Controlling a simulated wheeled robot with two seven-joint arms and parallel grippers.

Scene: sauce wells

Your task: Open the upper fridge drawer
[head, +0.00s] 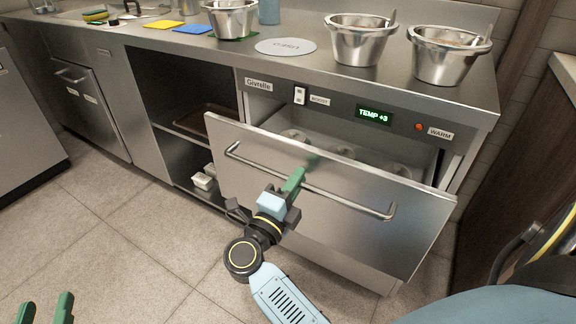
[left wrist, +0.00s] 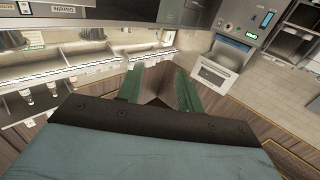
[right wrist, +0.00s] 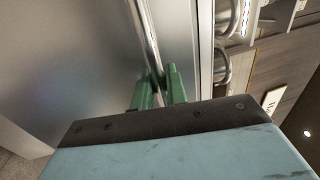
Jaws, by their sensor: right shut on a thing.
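The upper fridge drawer (head: 330,200) stands pulled out from the counter unit, and its inside shows behind the steel front. Several pale round lids or tubs (head: 345,152) are partly visible in it. My right gripper (head: 294,182) is shut on the long bar handle (head: 350,203) of the drawer, left of the handle's middle. In the right wrist view the green fingers (right wrist: 160,88) close around the bar (right wrist: 150,40). My left gripper (head: 47,308) is at the bottom left corner of the head view, away from the drawer. In the left wrist view its fingers (left wrist: 160,88) are apart and empty.
Steel bowls (head: 360,40) and a round grey disc (head: 285,47) stand on the counter above the drawer. Left of the drawer is an open shelf with a brown tray (head: 205,118) and white containers (head: 204,180). The tiled floor (head: 130,240) in front is clear.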

